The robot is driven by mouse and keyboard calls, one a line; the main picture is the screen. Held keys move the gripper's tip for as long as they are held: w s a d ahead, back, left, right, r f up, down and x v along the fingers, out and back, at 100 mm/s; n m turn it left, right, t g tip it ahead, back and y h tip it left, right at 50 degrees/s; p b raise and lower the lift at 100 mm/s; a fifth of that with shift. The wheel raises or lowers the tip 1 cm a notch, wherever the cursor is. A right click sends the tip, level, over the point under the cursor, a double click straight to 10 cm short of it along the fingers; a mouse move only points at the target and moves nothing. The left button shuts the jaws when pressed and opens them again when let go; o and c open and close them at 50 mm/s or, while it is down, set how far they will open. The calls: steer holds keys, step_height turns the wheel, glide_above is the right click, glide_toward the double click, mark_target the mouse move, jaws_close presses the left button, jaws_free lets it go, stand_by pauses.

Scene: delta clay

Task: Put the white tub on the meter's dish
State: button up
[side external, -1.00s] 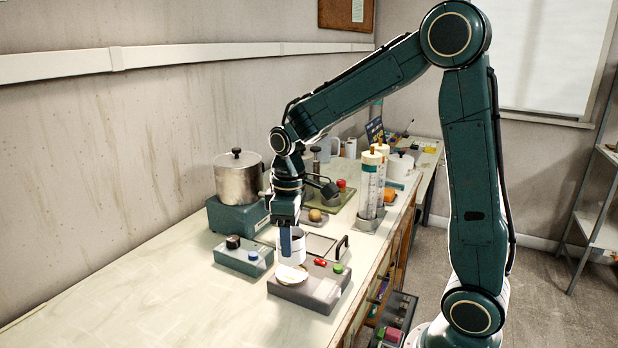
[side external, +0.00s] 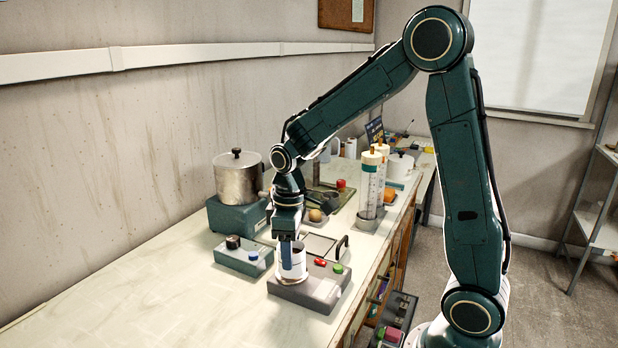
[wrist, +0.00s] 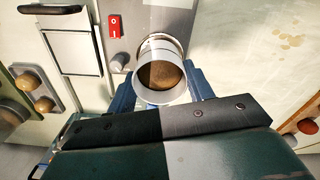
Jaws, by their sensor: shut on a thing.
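The white tub (side external: 298,264) is upright over the front left of the grey meter (side external: 318,292). My gripper (side external: 288,262) points straight down with its blue fingers shut on the tub's sides. In the wrist view the tub (wrist: 143,89) is open-topped with brown inside, between the fingers (wrist: 163,92). The tub hides most of the meter's dish; a thin pale arc, likely its rim (wrist: 160,37), shows past the tub. The tub is at or just above the dish; I cannot tell whether they touch.
A teal box with knobs (side external: 243,258) stands to the left. A steel pot (side external: 237,180) and a rack of tall cylinders (side external: 370,190) stand behind. The bench's front left is clear.

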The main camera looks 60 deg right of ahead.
steer(key=shift+f, duration=0.55)
steer(key=o, duration=1.3)
steer(key=shift+c, duration=0.2)
step_height(320, 180, up, 14)
steer(key=shift+f, duration=0.15)
steer(key=shift+s, duration=0.1)
steer(key=s+a+m+t, duration=0.1)
steer(key=s+a+t, duration=0.1)
steer(key=s, duration=0.6)
steer(key=s+a+m+t, duration=0.2)
steer(key=s+t, duration=0.1)
steer(key=s, duration=0.6)
steer(key=shift+a+r+m+t, duration=0.3)
steer(key=shift+a+r, duration=0.1)
